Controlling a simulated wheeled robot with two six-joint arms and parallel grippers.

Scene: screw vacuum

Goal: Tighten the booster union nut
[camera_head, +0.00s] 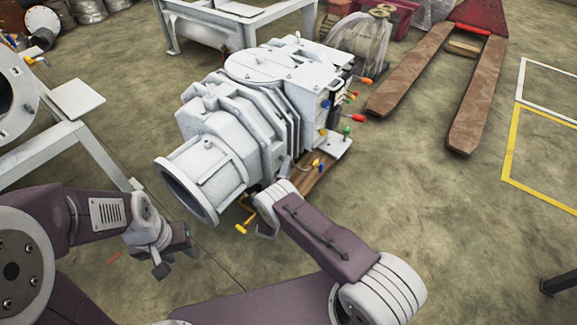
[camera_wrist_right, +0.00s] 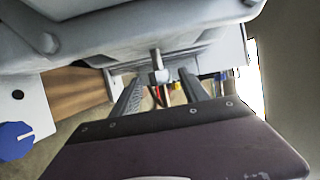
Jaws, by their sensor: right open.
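The big pale grey vacuum pump (camera_head: 215,135) stands in the middle of the head view, its round flange facing the lower left. In the right wrist view a small grey fitting with a stub (camera_wrist_right: 158,76), which looks like the union nut, sits under the pump body. My right gripper (camera_wrist_right: 160,90) is open, with its two fingers apart on either side of the fitting. I cannot tell if either finger touches it. In the head view the right gripper is mostly hidden behind its own wrist, beside the pump. My left gripper (camera_head: 175,262) hangs empty left of the flange; its jaw gap is unclear.
The pump sits low over a wooden board (camera_head: 318,172). A blue knob (camera_wrist_right: 15,140) shows in the wrist view.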

